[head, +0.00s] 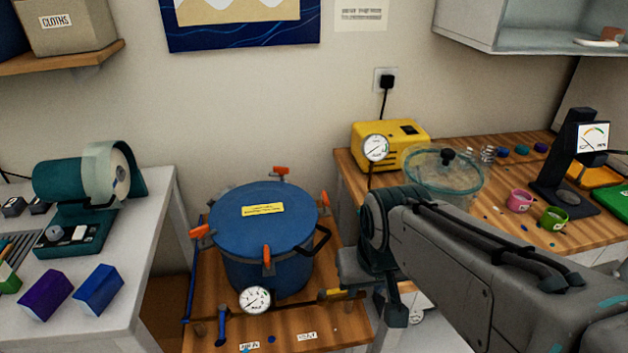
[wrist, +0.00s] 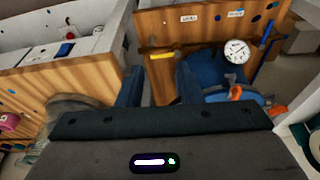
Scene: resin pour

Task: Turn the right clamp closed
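The blue pressure pot (head: 262,222) stands on a low wooden bench with its lid on. The right clamp (head: 326,199) is a small orange handle at the lid's right edge, looking upright. Other orange clamps sit at the front (head: 266,254), left (head: 199,231) and back (head: 281,170) of the lid. My gripper (head: 370,292) is right of the pot, apart from the right clamp. In the wrist view its two fingers (wrist: 158,75) are spread with nothing between them. An orange clamp (wrist: 236,92) shows beside the right finger; I cannot tell which one.
A pressure gauge (head: 255,299) and a yellow-handled valve (head: 340,294) are at the pot's front. A black handle (head: 318,240) juts from its right side. The right workbench (head: 400,187) holds a yellow pump (head: 390,142) and a clear chamber (head: 443,175). A white table (head: 150,230) is left.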

